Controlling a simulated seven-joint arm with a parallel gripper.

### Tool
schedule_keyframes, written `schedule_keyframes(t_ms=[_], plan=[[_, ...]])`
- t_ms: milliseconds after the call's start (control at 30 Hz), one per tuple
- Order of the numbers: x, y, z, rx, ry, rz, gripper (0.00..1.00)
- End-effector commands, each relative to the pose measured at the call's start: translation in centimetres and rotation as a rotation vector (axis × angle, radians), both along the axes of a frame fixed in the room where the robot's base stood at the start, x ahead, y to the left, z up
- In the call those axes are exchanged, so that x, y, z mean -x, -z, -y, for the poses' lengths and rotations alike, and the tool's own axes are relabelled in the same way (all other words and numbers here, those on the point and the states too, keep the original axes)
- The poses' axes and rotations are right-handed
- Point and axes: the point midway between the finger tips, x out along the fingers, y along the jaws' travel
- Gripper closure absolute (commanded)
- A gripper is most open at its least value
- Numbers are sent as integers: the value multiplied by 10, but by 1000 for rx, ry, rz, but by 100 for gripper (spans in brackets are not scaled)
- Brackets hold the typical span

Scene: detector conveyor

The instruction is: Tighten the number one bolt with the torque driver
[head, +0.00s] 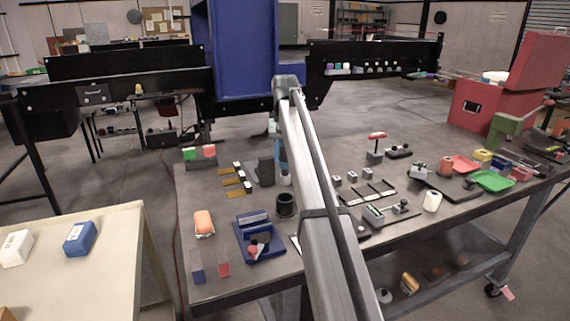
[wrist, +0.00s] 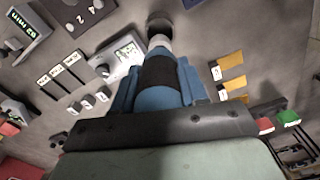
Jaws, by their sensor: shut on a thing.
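My gripper (wrist: 160,92) is shut on the torque driver (wrist: 160,73), which has a blue handle, a black band and a pale metal neck. In the head view my arm hides most of the gripper (head: 279,150) and the driver; a pale lower end (head: 285,179) shows above a black cup (head: 286,206). In the wrist view a dark round thing (wrist: 159,23) lies beyond the neck; I cannot tell whether they touch. A dark plate (wrist: 88,14) with the digits 2 and 4 is at the top left. I cannot make out the number one bolt.
A device with a dial (wrist: 122,60) stands left of the driver. A display block (wrist: 27,30) is at far left. Gold strips (wrist: 231,60) with labels lie to the right. A blue fixture (head: 258,240) and an orange block (head: 203,223) sit at the table's near left.

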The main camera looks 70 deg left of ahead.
Motion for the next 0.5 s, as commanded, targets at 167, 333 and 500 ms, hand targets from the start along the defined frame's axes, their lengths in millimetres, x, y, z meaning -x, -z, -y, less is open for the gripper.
schedule_keyframes(t_ms=[167,333,500], plan=[[0,-13,0,-2,0,1,100],[0,-23,0,-1,0,0,100],[0,-33,0,-1,0,0,100]])
